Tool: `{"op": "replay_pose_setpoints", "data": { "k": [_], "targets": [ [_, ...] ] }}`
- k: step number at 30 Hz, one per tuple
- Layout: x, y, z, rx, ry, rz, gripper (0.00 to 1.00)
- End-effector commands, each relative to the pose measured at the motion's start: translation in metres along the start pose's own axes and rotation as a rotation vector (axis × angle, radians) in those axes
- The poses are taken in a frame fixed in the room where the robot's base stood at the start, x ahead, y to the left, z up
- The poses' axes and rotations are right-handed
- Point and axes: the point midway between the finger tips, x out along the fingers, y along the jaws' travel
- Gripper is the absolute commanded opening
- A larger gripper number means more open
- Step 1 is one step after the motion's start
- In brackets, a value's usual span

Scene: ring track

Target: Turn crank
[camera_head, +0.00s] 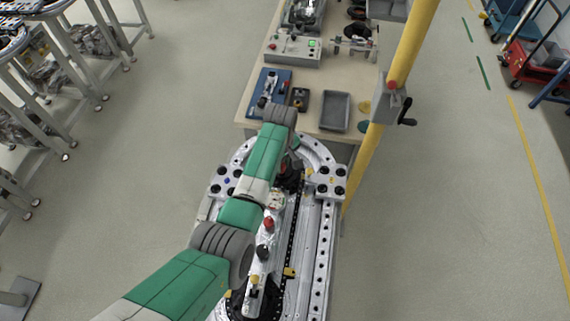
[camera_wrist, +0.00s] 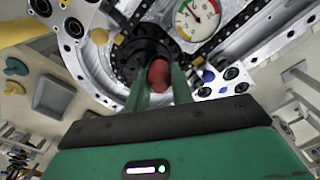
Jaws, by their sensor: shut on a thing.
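In the wrist view the crank shows as a black round hub (camera_wrist: 135,52) with a red cylindrical handle (camera_wrist: 159,76). The green fingers of my gripper (camera_wrist: 160,88) stand on either side of the red handle and are shut on it. The fingers hide part of the handle and the lower part of the hub. In the head view my arm reaches over the ring track (camera_head: 325,235), and the gripper and the crank's handle are mostly hidden by the arm.
A white dial gauge (camera_wrist: 197,20) sits close beside the hub. A workbench (camera_head: 340,80) with a grey tray (camera_head: 336,110) stands beyond the track. A yellow post (camera_head: 398,75) carries a separate black hand crank (camera_head: 407,112).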

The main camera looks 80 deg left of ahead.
Motion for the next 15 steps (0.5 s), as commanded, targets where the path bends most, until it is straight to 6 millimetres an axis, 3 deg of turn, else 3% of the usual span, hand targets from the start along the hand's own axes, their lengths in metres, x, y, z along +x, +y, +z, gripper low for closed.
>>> {"op": "replay_pose_setpoints", "data": {
  "k": [7,8,10,15],
  "targets": [
    [-0.0017,0.0007,-0.0005,-0.001,0.001,0.002,0.0],
    [-0.0017,0.0007,-0.0005,-0.001,0.001,0.002,0.29],
    [-0.0015,0.0006,-0.0004,0.0,0.001,0.002,0.42],
    [-0.0009,0.0004,-0.0002,0.0,0.0,0.001,0.45]
  ]
}}
